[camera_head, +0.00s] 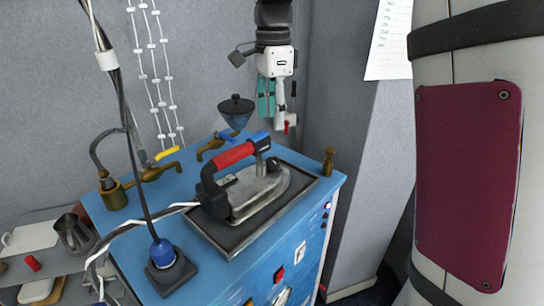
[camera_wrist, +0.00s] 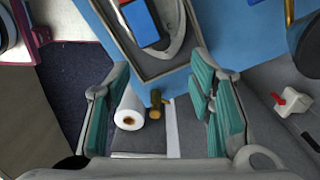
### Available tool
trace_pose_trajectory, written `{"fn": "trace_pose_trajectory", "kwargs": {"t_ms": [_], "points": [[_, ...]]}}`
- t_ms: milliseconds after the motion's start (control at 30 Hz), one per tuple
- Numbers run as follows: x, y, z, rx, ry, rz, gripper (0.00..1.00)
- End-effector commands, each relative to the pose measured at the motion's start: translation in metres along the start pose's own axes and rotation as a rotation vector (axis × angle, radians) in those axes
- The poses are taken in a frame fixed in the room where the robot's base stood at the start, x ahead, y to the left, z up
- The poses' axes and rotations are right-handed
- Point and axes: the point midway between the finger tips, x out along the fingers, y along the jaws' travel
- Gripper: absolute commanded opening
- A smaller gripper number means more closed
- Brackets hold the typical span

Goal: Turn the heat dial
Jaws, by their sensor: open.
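A blue cabinet (camera_head: 190,250) carries an iron with a red and blue handle (camera_head: 235,155) and a metal body on a dark tray (camera_head: 230,245). On its front, a partly cut-off round pale dial (camera_head: 282,298) shows at the bottom edge, below a red switch (camera_head: 279,275); I cannot tell if it is the heat dial. Small round controls (camera_head: 327,206) sit near the right front edge. My gripper (camera_head: 267,112) is above and behind the iron, pointing down. Its teal fingers stand apart in the wrist view (camera_wrist: 160,105), holding nothing. The iron's tray (camera_wrist: 165,65) lies beyond them.
A brass post (camera_head: 328,160) stands at the cabinet's right corner. A side shelf (camera_head: 40,255) holds a metal jug (camera_head: 74,233).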

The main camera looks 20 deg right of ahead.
Motion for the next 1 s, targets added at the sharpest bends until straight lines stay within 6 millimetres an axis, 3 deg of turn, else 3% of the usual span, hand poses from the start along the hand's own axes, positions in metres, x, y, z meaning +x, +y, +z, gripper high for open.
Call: {"fn": "trace_pose_trajectory", "kwargs": {"t_ms": [300, 500, 700, 1000], "points": [[0.063, 0.002, 0.000, -0.001, 0.000, 0.005, 0.49], [0.095, 0.001, 0.000, -0.002, -0.001, 0.003, 0.49], [0.111, 0.000, 0.000, -0.002, -0.001, 0.001, 0.49], [0.114, 0.000, 0.000, -0.002, 0.000, -0.001, 0.49]]}}
